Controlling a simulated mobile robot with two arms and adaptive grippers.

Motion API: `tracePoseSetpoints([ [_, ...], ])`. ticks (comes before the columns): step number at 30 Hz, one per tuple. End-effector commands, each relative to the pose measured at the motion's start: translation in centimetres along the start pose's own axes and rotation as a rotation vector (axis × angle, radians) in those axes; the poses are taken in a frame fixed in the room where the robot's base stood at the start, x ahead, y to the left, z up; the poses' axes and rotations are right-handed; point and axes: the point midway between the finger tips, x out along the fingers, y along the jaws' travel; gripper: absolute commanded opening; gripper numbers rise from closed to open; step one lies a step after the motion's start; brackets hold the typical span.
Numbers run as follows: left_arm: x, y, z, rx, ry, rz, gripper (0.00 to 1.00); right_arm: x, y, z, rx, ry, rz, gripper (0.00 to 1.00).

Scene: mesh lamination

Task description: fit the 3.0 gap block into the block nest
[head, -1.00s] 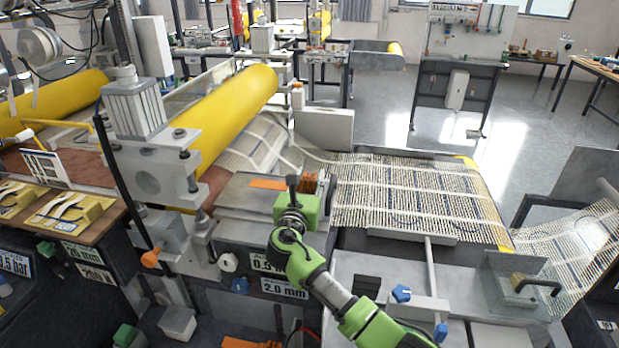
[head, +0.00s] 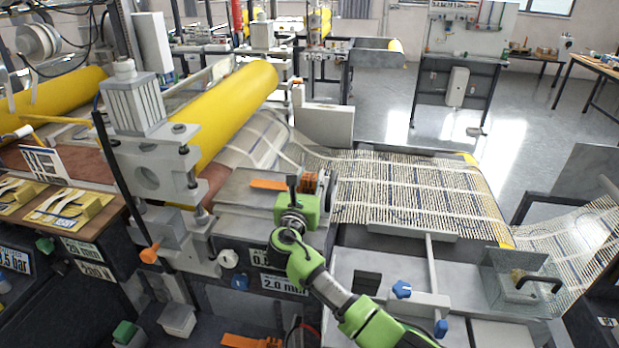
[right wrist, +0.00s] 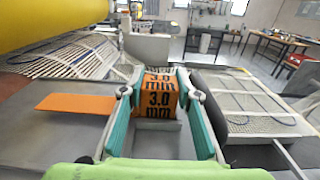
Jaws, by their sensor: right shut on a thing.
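The 3.0 gap block is orange with black "3.0 mm" lettering and sits between the fingers in the right wrist view (right wrist: 160,94). My right gripper (right wrist: 158,100) is shut on the block, with a teal-lined finger on each side. In the head view the right gripper (head: 303,183) is over the grey machine bed. A grey rectangular recess (right wrist: 152,140) shows nearer than the block in the wrist view; I cannot tell whether it is the block nest. My left gripper is not in view.
A flat orange strip (head: 268,184) lies on the bed left of the block. A yellow roller (head: 230,110) rises to the left. Ribbed mesh (head: 415,190) lies to the right. A clear-sided box with a black handle (head: 520,283) stands at front right.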

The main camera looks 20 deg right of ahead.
Motion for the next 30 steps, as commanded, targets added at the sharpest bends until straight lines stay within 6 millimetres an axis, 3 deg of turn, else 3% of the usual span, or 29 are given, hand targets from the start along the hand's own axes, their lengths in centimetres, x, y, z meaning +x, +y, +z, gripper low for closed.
tracePoseSetpoints([
  [14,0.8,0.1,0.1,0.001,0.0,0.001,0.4,0.0,0.0,-1.2,0.0,-0.001,0.0,0.03],
  [15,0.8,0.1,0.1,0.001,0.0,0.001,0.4,0.0,0.0,-1.1,0.0,-0.001,0.0,0.38],
  [17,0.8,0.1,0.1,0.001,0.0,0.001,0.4,0.0,0.0,-1.1,0.0,-0.001,0.0,0.5],
  [30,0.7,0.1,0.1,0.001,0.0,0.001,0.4,0.1,-0.2,-1.1,-0.001,-0.001,-0.004,0.5],
])
